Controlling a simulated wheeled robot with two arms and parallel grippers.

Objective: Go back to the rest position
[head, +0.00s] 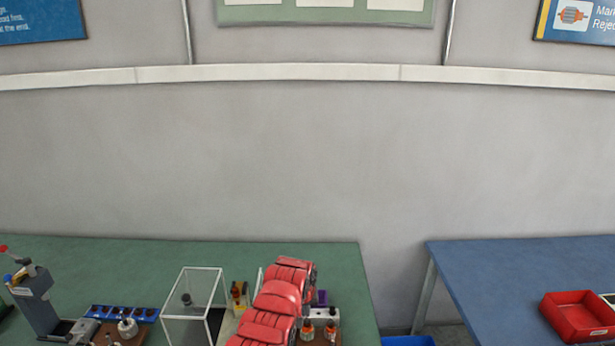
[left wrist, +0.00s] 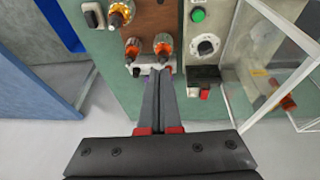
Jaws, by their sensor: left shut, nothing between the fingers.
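My left gripper (left wrist: 158,72) is shut and empty in the left wrist view. Two armatures (head: 308,327) show just right of the arm. My right gripper is not in view.
A clear-walled box (head: 193,292) stands left of my arm; it also shows in the left wrist view (left wrist: 280,60). A grey press (head: 38,300) stands at the far left. A blue table (head: 500,270) with a red tray (head: 577,318) is at right, past a gap.

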